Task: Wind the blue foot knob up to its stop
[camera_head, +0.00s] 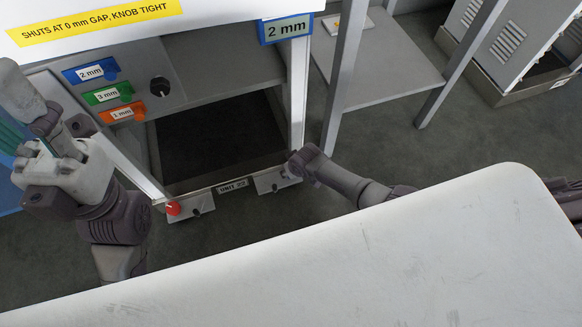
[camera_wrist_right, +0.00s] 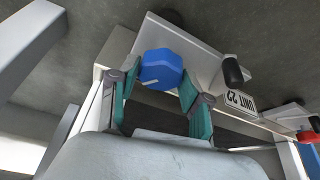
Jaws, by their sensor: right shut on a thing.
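The blue foot knob (camera_wrist_right: 160,68) shows in the right wrist view, with a pale mark on its face, on a grey foot plate (camera_wrist_right: 148,38). My right gripper (camera_wrist_right: 160,84) has its two teal fingers on either side of the knob and is shut on it. In the head view, my right gripper (camera_head: 292,166) is at the frame's lower right corner and hides the knob. My left gripper (camera_head: 42,150) is raised at the left, away from the knob; its finger opening is not clear.
A red knob (camera_head: 173,208) sits at the frame's other front corner, with a UNIT 22 plate (camera_head: 232,186) between. Blue, green and orange mm tags (camera_head: 108,95) and a blue 2 mm sign (camera_head: 287,29) are above. A white tabletop (camera_head: 380,255) fills the foreground. A grey shelf stand (camera_head: 385,65) stands right.

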